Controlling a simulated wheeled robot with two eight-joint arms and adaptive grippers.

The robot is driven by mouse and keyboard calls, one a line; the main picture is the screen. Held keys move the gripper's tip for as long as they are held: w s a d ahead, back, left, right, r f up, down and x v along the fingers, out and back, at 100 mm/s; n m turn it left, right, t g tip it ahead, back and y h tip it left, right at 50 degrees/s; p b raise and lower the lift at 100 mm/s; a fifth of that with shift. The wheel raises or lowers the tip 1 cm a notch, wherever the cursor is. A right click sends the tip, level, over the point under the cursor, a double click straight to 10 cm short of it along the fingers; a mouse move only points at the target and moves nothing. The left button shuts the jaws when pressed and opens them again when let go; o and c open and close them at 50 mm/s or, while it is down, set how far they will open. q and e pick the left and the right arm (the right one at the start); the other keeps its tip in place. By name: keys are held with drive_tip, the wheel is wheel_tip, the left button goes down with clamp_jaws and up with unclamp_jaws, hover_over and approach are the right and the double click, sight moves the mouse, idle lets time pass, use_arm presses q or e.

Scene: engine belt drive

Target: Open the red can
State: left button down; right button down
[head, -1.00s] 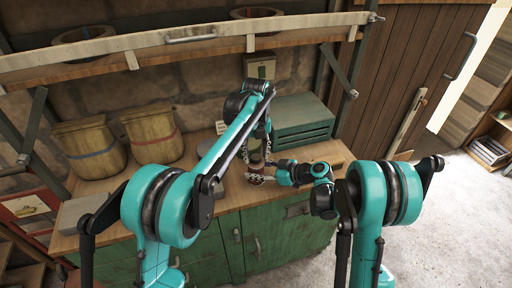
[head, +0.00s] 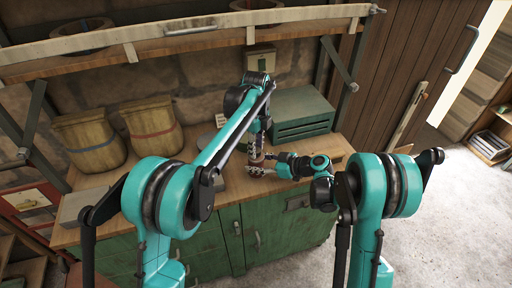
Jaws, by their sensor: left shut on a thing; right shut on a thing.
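The red can (head: 258,172) is small and dark red, upright on the wooden workbench, and mostly covered by my grippers. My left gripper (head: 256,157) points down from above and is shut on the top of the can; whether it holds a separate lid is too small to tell. My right gripper (head: 262,168) reaches in from the right, low over the bench, and is shut on the can's body.
The wooden workbench (head: 88,237) has green cabinets below. Two wooden buckets (head: 88,141) stand at the left, a green drawer box (head: 303,114) behind at the right. A grey plate-like object (head: 208,141) lies behind my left arm. A shelf (head: 190,42) hangs above.

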use_arm(q)
drive_tip(key=n, duration=1.8)
drive_tip(key=shift+n, duration=0.4)
drive_tip(key=n, duration=0.6)
drive_tip(key=shift+n, duration=0.4)
drive_tip(key=n, duration=0.4)
drive_tip(key=shift+r+n, duration=0.1)
drive_tip(key=shift+n, duration=0.3)
drive_tip(key=n, duration=0.4)
drive_tip(key=shift+n, duration=0.4)
drive_tip(key=n, duration=1)
